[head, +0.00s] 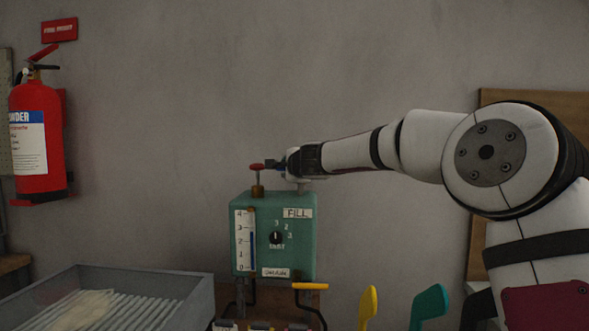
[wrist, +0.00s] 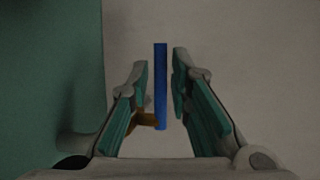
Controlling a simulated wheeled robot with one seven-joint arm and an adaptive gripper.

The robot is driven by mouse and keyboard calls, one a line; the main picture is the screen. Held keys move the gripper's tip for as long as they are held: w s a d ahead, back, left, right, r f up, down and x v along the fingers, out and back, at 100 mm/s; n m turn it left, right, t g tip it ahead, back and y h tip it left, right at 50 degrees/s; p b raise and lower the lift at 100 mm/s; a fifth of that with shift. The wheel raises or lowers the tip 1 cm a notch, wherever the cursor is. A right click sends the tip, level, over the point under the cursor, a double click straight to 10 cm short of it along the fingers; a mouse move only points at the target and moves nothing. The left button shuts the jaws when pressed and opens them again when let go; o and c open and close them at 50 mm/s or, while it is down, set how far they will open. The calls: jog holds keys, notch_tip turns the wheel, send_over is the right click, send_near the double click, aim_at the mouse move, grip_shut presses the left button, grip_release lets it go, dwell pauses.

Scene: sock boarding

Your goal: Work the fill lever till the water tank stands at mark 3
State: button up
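The green water tank (head: 305,240) stands in the middle of the head view. A red knob on a brass stem (head: 257,167) rises from the top. My gripper (head: 278,164) is above the tank beside this knob. In the wrist view a blue bar (wrist: 160,85) stands between the open fingers, with gaps visible on both sides; I cannot tell whether it is the fill lever.
A grey ribbed tray (head: 190,285) is at lower left. A red fire extinguisher (head: 38,140) hangs on the wall. An orange handle (head: 310,286) shows below the tank, with yellow (head: 368,306) and teal (head: 429,306) upright pieces to its right. My arm fills the right side.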

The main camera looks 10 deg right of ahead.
jog(key=v, duration=0.8)
jog(key=shift+d, duration=0.15)
jog(key=shift+v, duration=0.95)
jog(key=shift+f, duration=0.1)
jog(key=s+a+f+n+g+y, duration=0.1)
jog(key=s+a+f+n+g, duration=0.3)
jog(key=s, duration=0.5)
jog(key=s+a+f+n+g, duration=0.2)
jog(key=s+a+f+n, duration=0.1)
jog(key=s+f+n, duration=0.5)
jog(key=s+d+f+n+g+h, duration=0.1)
jog(key=s+d+f+n+g, duration=0.2)
jog(key=s, duration=1)
jog(key=s+d+f+g+h, duration=0.1)
jog(key=s+d+f+g, duration=0.35)
jog(key=s, duration=0.85)
jog(key=s+d+f+n+g+h, duration=0.15)
jog(key=s+d+f, duration=0.4)
jog(key=s, duration=0.75)
notch_tip(320, 180, up, 21)
jog(key=t+p, duration=0.3)
jog(key=p, duration=1.5)
jog(key=shift+n, duration=0.35)
